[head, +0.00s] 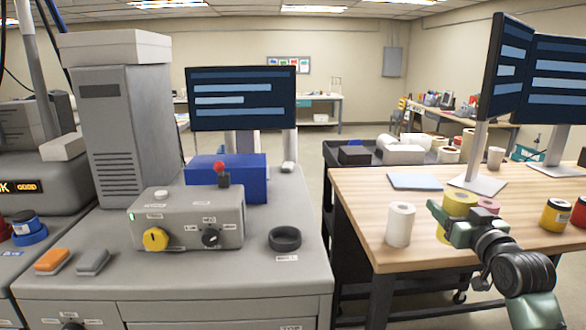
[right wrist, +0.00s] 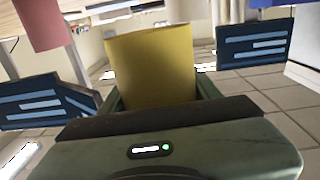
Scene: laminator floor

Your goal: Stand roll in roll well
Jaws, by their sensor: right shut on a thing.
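My right gripper (head: 450,220) is shut on a yellow roll (head: 460,200) at the wooden table. The yellow roll also fills the space between the fingers in the right wrist view (right wrist: 152,68). I cannot tell whether its base touches the table. The roll well (head: 285,239), a dark round ring, sits empty on the grey machine top, well to the left of the gripper. A white roll (head: 399,225) stands upright on the table just left of the gripper. A pink roll (head: 488,206) is just behind the gripper. My left gripper is not in view.
A grey control box (head: 188,218) with a yellow knob and a blue box (head: 238,175) stand beside the well. A gap with a black cart (head: 345,205) separates machine and wooden table (head: 430,256). Monitors (head: 505,68) and jars (head: 555,214) stand at the right.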

